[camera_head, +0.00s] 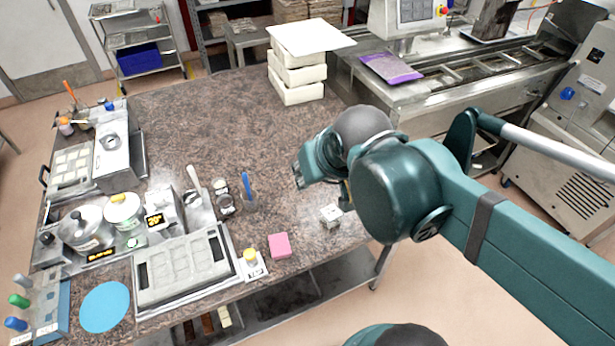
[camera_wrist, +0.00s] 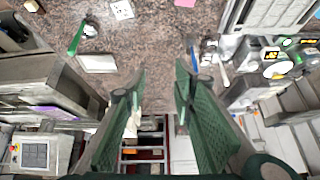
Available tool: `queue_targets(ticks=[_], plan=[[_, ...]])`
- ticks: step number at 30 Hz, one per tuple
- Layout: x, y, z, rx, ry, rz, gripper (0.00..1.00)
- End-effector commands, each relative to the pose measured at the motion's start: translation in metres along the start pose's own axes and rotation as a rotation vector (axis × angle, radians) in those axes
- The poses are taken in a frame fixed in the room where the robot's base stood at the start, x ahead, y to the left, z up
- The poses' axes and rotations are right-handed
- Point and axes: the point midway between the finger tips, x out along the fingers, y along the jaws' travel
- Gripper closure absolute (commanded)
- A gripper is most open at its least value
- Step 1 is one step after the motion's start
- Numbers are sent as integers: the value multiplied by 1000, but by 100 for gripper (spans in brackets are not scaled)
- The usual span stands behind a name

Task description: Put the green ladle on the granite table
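A long green handle, seemingly the green ladle (camera_wrist: 76,38), shows at the upper left of the wrist view, beside a small pale tray or box (camera_wrist: 97,63). A small dark round part lies close to its right; I cannot tell if that is its bowl. What it rests on is unclear. In the head view my arm hides that spot. The granite table (camera_head: 205,125) is brown and speckled; it also shows in the wrist view (camera_wrist: 150,45). My gripper (camera_wrist: 161,80) is open and empty above the table, its two green fingers apart, with the ladle off to their left.
White boxes (camera_head: 297,85) are stacked at the table's back right. A blue-handled tool (camera_head: 247,185) stands in a jar. A pink block (camera_head: 279,245) and a small white item (camera_head: 331,214) lie near the front edge. Pots and trays crowd the left. The table's middle is clear.

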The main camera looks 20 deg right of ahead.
Motion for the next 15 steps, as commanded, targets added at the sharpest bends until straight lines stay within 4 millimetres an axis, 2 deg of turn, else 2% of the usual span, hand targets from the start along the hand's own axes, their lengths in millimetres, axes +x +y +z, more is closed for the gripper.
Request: queue_targets(ticks=[6, 15], plan=[[-4, -10, 9, -75, 31, -15, 74], [-5, -11, 9, -85, 35, -17, 74]])
